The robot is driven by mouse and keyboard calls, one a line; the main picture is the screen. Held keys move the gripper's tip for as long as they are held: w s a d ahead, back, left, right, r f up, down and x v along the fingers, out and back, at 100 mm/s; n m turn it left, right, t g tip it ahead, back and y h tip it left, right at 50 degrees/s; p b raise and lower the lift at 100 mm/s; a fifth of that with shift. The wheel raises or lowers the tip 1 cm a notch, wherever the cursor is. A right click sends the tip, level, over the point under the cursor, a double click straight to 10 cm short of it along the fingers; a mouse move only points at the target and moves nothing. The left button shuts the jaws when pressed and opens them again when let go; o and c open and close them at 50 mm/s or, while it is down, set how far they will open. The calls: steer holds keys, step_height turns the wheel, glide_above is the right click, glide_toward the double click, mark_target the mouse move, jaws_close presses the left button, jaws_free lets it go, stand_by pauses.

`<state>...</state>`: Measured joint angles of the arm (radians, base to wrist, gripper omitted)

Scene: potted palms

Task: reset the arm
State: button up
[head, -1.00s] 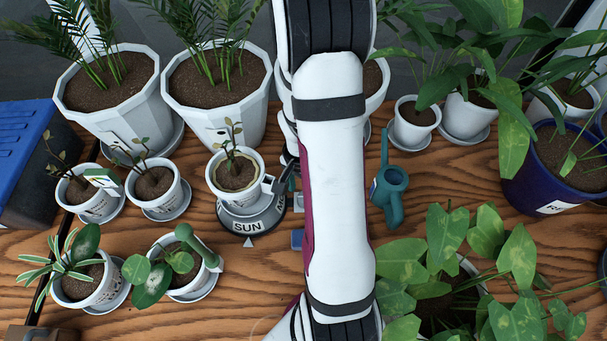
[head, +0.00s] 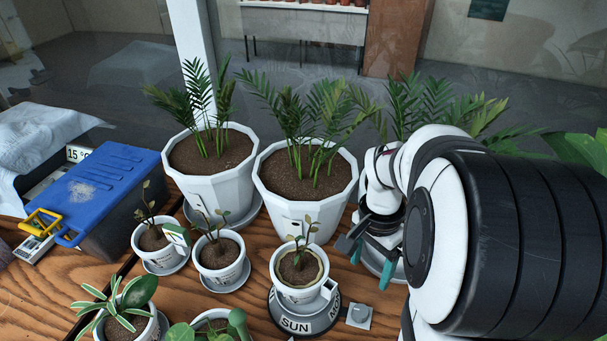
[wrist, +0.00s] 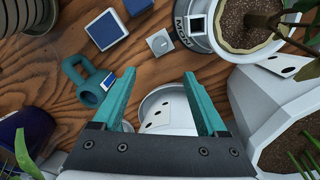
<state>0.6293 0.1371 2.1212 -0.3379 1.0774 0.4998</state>
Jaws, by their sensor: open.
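My gripper (head: 371,263) is at the right in the head view, with teal fingers pointing down. It is beside a white faceted palm pot (head: 305,205) and behind the dial stand. In the wrist view my gripper (wrist: 157,82) is spread open, with nothing held between its fingers. A white rounded surface with dark holes (wrist: 165,110) shows beyond the gap; whether the fingers touch it I cannot tell. My arm hides much of the right side of the head view.
A small potted plant (head: 300,268) stands on a dial stand marked SUN (head: 303,325). A grey knob plate (head: 359,315) is to its right. A blue-lidded case (head: 105,185) is at left.

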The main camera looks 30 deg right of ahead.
steer(key=s+a+r+n+y, duration=0.1)
steer(key=s+a+n, duration=0.4)
steer(key=a, duration=0.6)
steer(key=s+a+r+n+y, duration=0.1)
steer(key=s+a+r+n, duration=0.2)
steer(key=a, duration=0.7)
steer(key=s+n, duration=0.2)
steer(key=shift+s+a+r, duration=0.2)
steer(key=shift+s+a, duration=0.15)
steer(key=shift+s, duration=0.05)
